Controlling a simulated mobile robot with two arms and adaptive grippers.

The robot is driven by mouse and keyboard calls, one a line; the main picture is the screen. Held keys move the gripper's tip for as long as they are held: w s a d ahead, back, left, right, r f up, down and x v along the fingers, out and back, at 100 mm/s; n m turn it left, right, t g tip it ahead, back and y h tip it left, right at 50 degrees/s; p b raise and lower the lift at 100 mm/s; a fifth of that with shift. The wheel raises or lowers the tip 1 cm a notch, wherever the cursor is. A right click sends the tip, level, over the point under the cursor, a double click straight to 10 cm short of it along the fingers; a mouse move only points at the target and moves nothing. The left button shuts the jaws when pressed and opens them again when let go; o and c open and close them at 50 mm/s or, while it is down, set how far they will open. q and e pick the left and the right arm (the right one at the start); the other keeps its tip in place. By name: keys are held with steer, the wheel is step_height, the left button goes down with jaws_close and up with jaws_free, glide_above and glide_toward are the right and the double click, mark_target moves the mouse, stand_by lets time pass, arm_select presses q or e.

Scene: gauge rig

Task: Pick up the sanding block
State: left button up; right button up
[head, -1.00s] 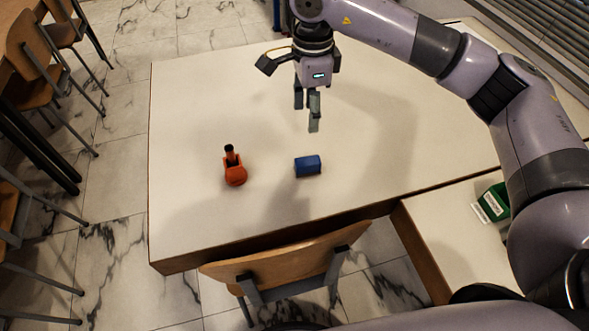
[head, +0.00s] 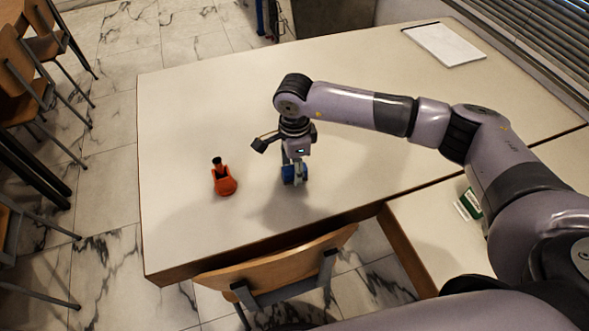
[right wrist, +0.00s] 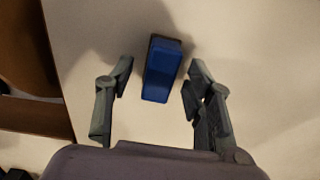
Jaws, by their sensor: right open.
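The sanding block is a blue block with a dark base (right wrist: 162,68), lying on the white table. In the right wrist view it lies between the tips of my right gripper (right wrist: 158,88), with a gap on each side. In the head view the right gripper (head: 295,174) is down over the sanding block (head: 287,174) and hides part of it. The right gripper is open and holds nothing. My left gripper is not in either view.
An orange object with a black top (head: 223,178) stands on the table (head: 190,110) left of the block. A wooden chair (head: 275,262) is at the near edge. A green and white box (head: 469,204) sits on the right table. Papers (head: 444,44) lie far right.

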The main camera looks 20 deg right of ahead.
steer(key=shift+f, duration=0.5)
jaws_close()
